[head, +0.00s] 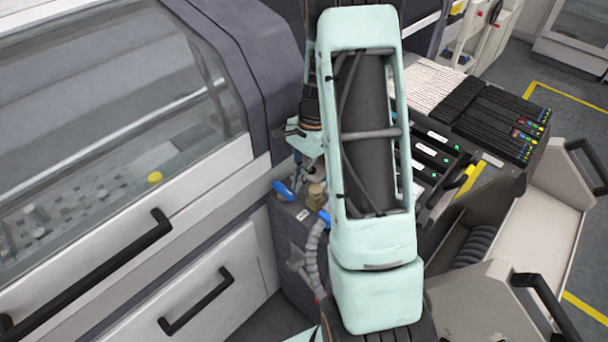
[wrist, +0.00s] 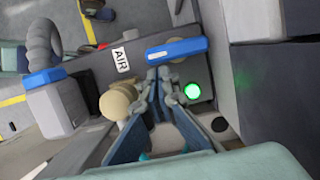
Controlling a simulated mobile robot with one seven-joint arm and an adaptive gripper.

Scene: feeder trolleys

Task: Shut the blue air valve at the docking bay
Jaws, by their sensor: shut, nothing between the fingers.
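The blue air valve handle (wrist: 177,50) lies just beyond my fingertips in the wrist view, its long side running roughly across the picture. An AIR label (wrist: 122,60) is left of it, and a tan round fitting (wrist: 115,102) is below the label. My gripper (wrist: 159,76) is shut and empty, with its tips close to the handle; I cannot tell whether they touch it. In the head view the blue handle (head: 284,190) sits on the dark docking bay post, left of my arm. My gripper (head: 312,165) is partly hidden there.
A green light (wrist: 192,91) glows right of my fingers. A blue hose coupling (wrist: 46,78) with a grey ribbed hose is at the left. In the head view a machine with a black handle (head: 195,300) stands left, and a trolley with black feeders (head: 495,115) stands right.

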